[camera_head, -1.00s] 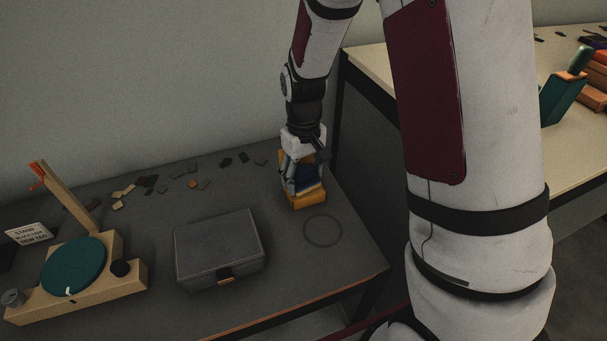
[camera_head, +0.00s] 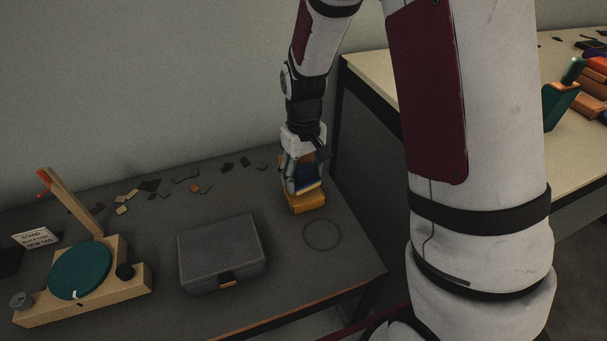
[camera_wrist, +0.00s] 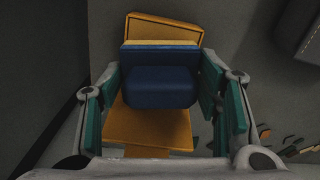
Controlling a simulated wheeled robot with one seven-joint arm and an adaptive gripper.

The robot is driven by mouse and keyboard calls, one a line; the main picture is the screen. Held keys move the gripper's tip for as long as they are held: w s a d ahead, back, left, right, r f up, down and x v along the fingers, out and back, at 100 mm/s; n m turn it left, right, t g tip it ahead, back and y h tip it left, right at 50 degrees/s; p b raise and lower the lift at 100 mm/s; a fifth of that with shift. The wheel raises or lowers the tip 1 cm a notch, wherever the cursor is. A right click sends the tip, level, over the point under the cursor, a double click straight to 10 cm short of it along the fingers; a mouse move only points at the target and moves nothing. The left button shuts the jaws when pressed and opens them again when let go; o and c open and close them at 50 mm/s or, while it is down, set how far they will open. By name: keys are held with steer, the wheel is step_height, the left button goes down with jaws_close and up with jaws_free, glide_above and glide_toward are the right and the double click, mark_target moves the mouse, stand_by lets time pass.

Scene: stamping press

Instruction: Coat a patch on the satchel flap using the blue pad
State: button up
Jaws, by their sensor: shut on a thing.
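The blue pad (camera_wrist: 160,84), with a pale yellow far edge, is between the green-lined fingers of my gripper (camera_wrist: 160,92). My gripper (camera_head: 304,177) is shut on it, over the orange holder (camera_head: 308,203) at the table's back right. The pad (camera_head: 308,176) also shows in the head view. The orange holder (camera_wrist: 150,129) lies beneath and beyond the pad in the wrist view; I cannot tell whether they still touch. The grey satchel (camera_head: 222,253) lies closed to the left, with its flap (camera_head: 218,240) on top and a tan clasp at the front.
A wooden stand with a green disc (camera_head: 80,270) is at the left, near a lettered card (camera_head: 36,238). Scraps (camera_head: 150,186) lie along the back. A thin circle (camera_head: 321,234) marks bare table before the holder. A second table (camera_head: 450,97) stands at the right.

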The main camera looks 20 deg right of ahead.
steer(key=shift+r+p, duration=1.7)
steer(key=shift+r, duration=0.6)
steer(key=s+r+m, duration=0.2)
steer(key=s+r, duration=0.4)
steer(key=r, duration=0.1)
step_height(320, 180, up, 14)
steer(key=p, duration=2.5)
glide_above(303, 166)
steer(key=s, duration=0.8)
steer(key=shift+w+d+r, duration=0.1)
steer(key=shift+w+r, duration=0.05)
